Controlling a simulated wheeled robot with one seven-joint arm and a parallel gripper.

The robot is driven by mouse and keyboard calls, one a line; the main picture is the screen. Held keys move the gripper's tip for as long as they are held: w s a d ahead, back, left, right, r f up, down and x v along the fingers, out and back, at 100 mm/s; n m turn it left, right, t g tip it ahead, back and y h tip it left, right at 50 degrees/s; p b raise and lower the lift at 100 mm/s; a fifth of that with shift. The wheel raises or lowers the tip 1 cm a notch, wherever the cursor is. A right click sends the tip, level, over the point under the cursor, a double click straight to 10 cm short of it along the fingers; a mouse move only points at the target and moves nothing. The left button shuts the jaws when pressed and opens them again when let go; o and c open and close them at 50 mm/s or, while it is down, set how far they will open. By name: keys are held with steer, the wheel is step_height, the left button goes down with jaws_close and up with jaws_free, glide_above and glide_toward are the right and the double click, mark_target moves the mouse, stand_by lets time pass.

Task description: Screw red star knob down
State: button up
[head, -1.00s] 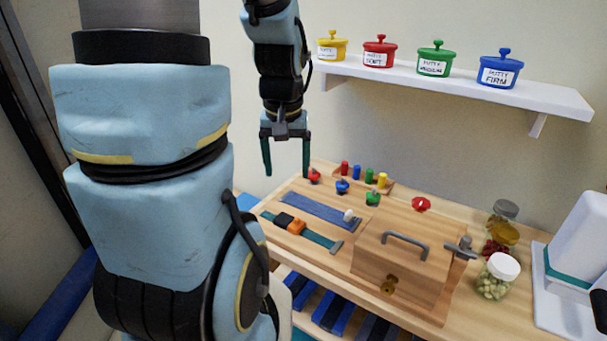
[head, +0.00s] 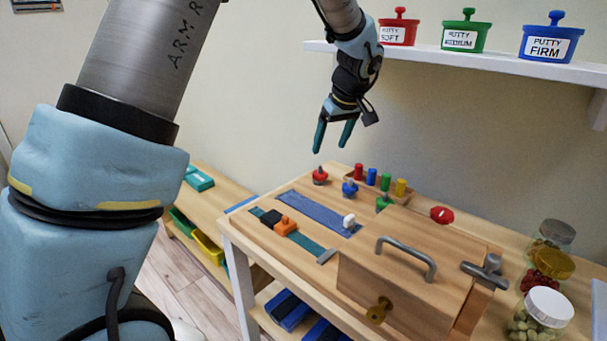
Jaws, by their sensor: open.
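A small red star knob (head: 320,176) stands at the back left of the wooden board. A blue knob (head: 349,188) and a green knob (head: 383,203) stand in a row to its right. My gripper (head: 331,148) points down with its two dark green fingers apart and nothing between them. In the picture its fingertips are just above the red knob, apart from it; I cannot tell how well they line up in depth. How far the red knob is screwed down is too small to tell.
Coloured pegs (head: 372,178) stand behind the knobs. Jars (head: 541,312) line the right. A shelf (head: 470,62) with putty tubs hangs above.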

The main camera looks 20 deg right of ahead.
mark_target(320, 173)
steer(key=p+x, duration=0.2)
steer(key=x, duration=0.8)
steer(key=shift+f, duration=0.25)
steer(key=shift+c, duration=0.4)
jaws_close()
